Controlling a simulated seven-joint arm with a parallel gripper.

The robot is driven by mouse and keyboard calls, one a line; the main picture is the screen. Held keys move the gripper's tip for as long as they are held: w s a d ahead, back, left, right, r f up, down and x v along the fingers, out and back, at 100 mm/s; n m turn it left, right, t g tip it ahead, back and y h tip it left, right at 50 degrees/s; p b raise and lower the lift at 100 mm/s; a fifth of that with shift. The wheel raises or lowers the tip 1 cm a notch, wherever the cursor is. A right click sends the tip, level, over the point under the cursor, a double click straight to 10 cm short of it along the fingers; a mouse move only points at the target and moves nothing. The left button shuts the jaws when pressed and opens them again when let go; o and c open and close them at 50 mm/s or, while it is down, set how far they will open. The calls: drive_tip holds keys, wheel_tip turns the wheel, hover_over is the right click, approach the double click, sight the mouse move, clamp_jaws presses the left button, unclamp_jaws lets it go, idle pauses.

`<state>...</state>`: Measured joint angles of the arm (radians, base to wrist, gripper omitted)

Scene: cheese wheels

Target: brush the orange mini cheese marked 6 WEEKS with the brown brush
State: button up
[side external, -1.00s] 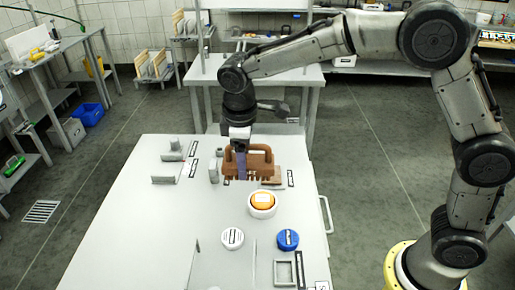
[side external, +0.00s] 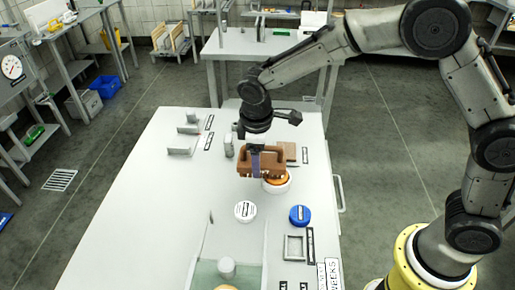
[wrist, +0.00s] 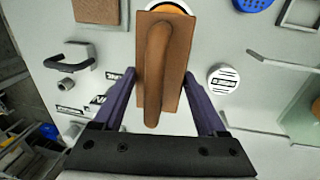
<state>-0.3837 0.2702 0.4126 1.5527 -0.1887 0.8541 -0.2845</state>
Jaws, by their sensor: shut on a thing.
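The brown brush (side external: 262,163) is held level in my gripper (side external: 255,157), bristles down. I cannot tell whether the bristles touch the cheese. In the wrist view, the purple fingers (wrist: 159,100) stand on both sides of the brush handle (wrist: 157,75). The brush covers most of the cheese (wrist: 166,9) there. The cheese's marking is hidden.
A white disc (side external: 245,211) and a blue disc (side external: 299,215) lie in front. A square grey frame (side external: 294,247) and a clear-walled box (side external: 228,272) are nearer. A brown wooden block (side external: 287,151) lies behind.

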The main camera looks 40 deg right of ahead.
drive_tip(key=shift+s+d+f, duration=0.25)
drive_tip(key=shift+f, duration=0.05)
drive_tip(key=shift+c, duration=0.7)
drive_tip(key=shift+s+d, duration=2.45)
drive_tip(key=shift+w+a+f, duration=0.1)
drive_tip(key=shift+w+a, duration=2.45)
drive_tip(key=shift+w, duration=0.3)
drive_tip(key=shift+d, duration=0.3)
drive_tip(key=shift+s+d, duration=2.45)
drive_tip(key=shift+s, duration=0.2)
drive_tip(key=shift+w+a, duration=2.75)
drive_tip(key=shift+w, duration=0.05)
drive_tip(key=shift+s+d+r, duration=0.1)
drive_tip(key=shift+r, duration=4.05)
